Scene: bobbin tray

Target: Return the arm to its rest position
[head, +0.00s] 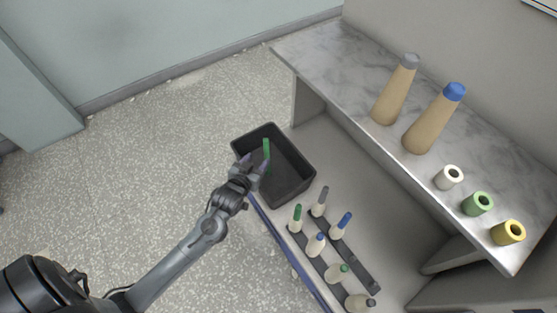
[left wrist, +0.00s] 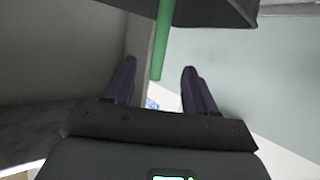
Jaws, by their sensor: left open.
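My left arm (head: 185,247) reaches in from the lower left of the head view. Its left gripper (head: 256,166) is over the near left side of a black bin (head: 294,188). A green stick-like piece (head: 267,150) shows at the bin, just beyond the fingertips. In the left wrist view, the left gripper (left wrist: 160,80) has its two dark fingers spread apart. The green piece (left wrist: 163,45) shows beyond and between them, with the dark bin wall (left wrist: 215,12) at the top. I cannot tell whether the green piece touches anything. My right gripper is not in view.
A rack (head: 357,264) with several bobbins stands right of the bin, behind a blue rail (head: 290,257). A marble shelf (head: 340,62) holds two tall cones, tan with grey (head: 396,92) and blue (head: 434,120) tops, and three small spools (head: 477,203). The speckled floor at left is clear.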

